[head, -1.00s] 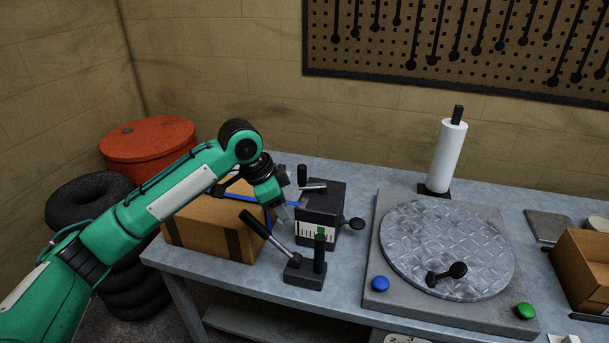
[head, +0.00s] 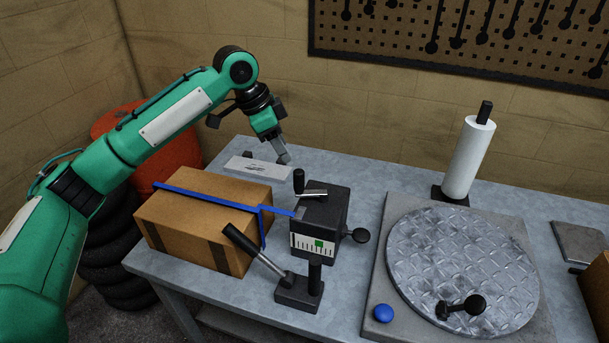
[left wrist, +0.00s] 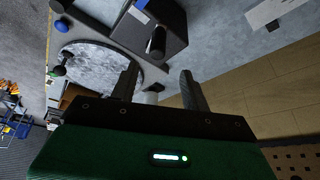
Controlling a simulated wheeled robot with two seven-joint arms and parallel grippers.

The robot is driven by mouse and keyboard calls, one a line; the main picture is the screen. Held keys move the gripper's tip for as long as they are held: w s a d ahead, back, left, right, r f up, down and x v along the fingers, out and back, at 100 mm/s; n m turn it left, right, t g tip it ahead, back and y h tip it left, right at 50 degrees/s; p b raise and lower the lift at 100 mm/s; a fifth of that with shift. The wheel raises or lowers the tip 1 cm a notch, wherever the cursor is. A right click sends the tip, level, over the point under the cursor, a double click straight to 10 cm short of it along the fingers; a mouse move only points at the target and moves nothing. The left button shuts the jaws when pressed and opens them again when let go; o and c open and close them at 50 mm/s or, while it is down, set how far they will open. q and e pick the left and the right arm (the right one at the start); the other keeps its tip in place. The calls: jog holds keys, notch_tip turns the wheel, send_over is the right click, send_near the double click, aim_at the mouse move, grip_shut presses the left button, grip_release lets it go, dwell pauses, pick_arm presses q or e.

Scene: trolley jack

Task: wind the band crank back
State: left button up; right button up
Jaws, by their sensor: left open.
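The black tensioner box (head: 322,212) stands on a post on the bench, with a white scale and a green mark on its front. The band crank (head: 313,192) lies on its top, a short metal arm with an upright black knob at its left end. A blue band (head: 215,197) runs from the box around a cardboard carton (head: 190,225). My left gripper (head: 284,157) is open and empty, above and behind the crank, apart from it. In the left wrist view its two fingers (left wrist: 158,88) are spread, with the black box (left wrist: 160,20) beyond them. My right gripper is not in view.
A black-handled lever (head: 250,245) leans up left of the post. A black side knob (head: 358,235) sticks out right. A round metal turntable (head: 460,260) stands to the right, with a paper roll (head: 468,160) behind. A pale plate (head: 258,167) lies behind the carton.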

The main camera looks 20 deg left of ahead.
aim_at(302, 182)
pick_arm(q)
jog(key=x, duration=0.4)
jog(key=shift+s+d+f+p, duration=0.2)
jog(key=shift+d+f+p, duration=0.1)
jog(key=shift+f, duration=0.1)
jog(key=x, duration=0.6)
jog(key=shift+p, duration=0.4)
jog(key=shift+w+d+f, duration=0.1)
jog(key=shift+f, duration=0.2)
jog(key=shift+w+d+f, duration=0.1)
jog(key=shift+w+f, duration=0.05)
jog(key=shift+f, duration=0.25)
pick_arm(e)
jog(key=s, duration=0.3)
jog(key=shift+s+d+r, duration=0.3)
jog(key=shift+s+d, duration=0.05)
pick_arm(q)
jog(key=shift+c, duration=0.5)
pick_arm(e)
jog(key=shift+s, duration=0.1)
pick_arm(q)
grip_shut()
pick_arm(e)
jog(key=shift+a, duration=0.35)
